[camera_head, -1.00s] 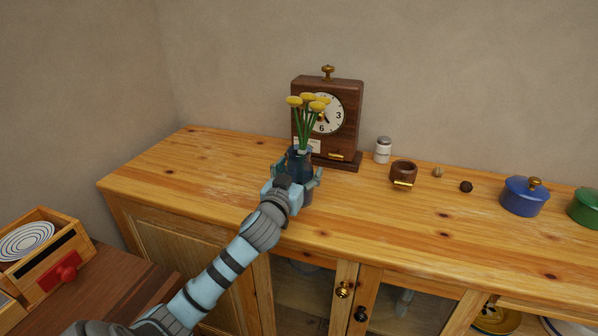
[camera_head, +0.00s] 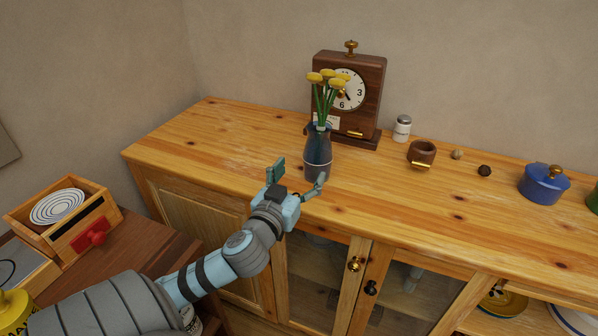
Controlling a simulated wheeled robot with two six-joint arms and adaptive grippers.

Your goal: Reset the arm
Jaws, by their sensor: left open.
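My left gripper (camera_head: 299,177) is open and empty. It is at the front edge of the wooden cabinet top, with its fingers pointing toward the vase. A dark blue glass vase (camera_head: 317,155) with yellow flowers (camera_head: 329,80) stands upright on the cabinet top, just beyond the fingertips. The gripper looks apart from the vase. My left arm (camera_head: 215,265) reaches in from the lower left. My right gripper is not in view.
A wooden clock (camera_head: 368,75) stands behind the vase. Right of it on the cabinet top (camera_head: 220,140) are a white shaker (camera_head: 402,128), a brown cup (camera_head: 421,153), two small balls and a blue pot (camera_head: 543,184). A wooden box (camera_head: 75,240) with a plate sits lower left.

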